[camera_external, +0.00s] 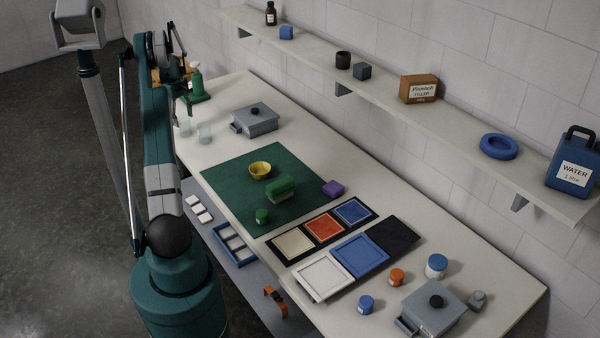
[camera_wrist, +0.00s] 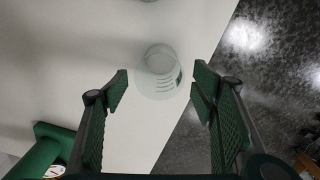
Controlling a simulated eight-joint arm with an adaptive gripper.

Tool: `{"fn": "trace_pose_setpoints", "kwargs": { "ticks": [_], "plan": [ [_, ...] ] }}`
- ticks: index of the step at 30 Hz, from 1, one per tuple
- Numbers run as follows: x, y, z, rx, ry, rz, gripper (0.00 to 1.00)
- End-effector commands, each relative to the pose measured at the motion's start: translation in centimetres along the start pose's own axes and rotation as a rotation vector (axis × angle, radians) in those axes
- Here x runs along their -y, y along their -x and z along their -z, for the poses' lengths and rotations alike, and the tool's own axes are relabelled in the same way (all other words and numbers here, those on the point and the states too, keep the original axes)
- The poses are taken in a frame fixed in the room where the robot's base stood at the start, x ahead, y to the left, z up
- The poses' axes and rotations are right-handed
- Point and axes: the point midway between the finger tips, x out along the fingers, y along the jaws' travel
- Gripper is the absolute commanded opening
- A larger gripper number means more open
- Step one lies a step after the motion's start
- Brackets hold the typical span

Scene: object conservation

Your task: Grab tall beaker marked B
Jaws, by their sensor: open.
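Two clear glass beakers stand on the far left end of the white table in the external view, the left one (camera_external: 185,127) close to the table edge and the other (camera_external: 205,132) to its right. In the wrist view, a clear beaker (camera_wrist: 158,68) with white graduation lines and a dark patch on its side stands ahead of my gripper (camera_wrist: 160,92). No letter B is readable on either beaker. My gripper is open, with green ridged fingers on both sides of the view. The beaker appears between and beyond the fingertips, with nothing held.
A green stand (camera_wrist: 48,150) is at the lower left of the wrist view. The table edge and dark floor (camera_wrist: 275,75) lie to the right there. A grey box (camera_external: 256,121) and a green mat (camera_external: 225,190) with small objects are farther along the table.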

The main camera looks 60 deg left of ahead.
Motion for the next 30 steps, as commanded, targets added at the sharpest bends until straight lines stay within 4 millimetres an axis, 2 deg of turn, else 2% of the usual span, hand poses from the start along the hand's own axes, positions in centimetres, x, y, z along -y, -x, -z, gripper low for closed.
{"fn": "trace_pose_setpoints", "kwargs": {
  "ticks": [8,21,30],
  "plan": [
    [0.0,-0.5,0.0,0.000,0.000,0.000,0.57],
    [0.0,-4.8,0.0,0.000,0.000,0.000,0.57],
    [-0.1,-5.2,0.0,0.000,0.000,0.000,0.57]
  ]
}}
